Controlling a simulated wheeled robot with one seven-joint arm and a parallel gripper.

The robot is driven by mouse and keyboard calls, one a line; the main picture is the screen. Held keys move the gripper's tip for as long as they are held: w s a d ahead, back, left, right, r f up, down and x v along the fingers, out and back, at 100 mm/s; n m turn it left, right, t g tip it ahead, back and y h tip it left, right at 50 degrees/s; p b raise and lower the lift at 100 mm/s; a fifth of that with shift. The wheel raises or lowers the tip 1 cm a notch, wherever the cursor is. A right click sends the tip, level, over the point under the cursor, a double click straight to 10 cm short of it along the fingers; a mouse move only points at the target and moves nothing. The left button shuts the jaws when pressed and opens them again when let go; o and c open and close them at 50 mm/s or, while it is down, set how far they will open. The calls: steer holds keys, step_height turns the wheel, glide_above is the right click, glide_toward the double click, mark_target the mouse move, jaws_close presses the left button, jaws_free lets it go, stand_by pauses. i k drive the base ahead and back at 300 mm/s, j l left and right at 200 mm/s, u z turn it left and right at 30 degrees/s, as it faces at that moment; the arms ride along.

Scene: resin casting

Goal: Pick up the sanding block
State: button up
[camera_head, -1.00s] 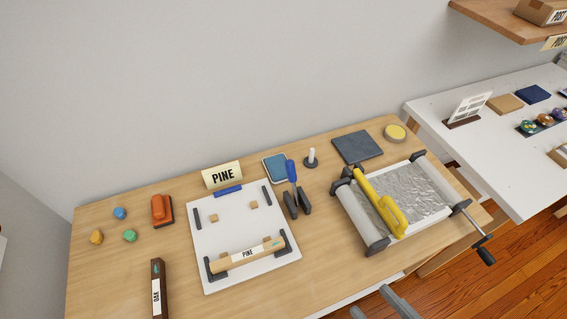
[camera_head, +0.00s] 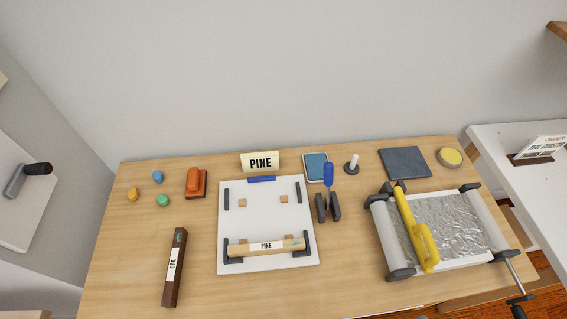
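The sanding block appears to be the block with an orange grip on a dark base (camera_head: 195,182). It lies on the left part of the wooden table (camera_head: 140,245), apart from the things around it. Nothing covers it. My gripper is not in view.
Small blue, yellow and green lumps (camera_head: 162,200) lie left of the block. A dark OAK bar (camera_head: 174,267) lies in front of it. Right of it is a white board (camera_head: 270,218) with a PINE bar (camera_head: 266,247). A foil-covered roller frame (camera_head: 455,222) stands further right.

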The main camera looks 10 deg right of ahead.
mark_target(196, 187)
steer(key=i+j+z, duration=0.1)
steer(key=j+z, duration=0.35)
steer(key=j, duration=1.05)
steer(key=j+u, duration=0.2)
steer(key=j, duration=0.2)
steer(key=i+j+u, duration=0.15)
steer(key=j, duration=0.2)
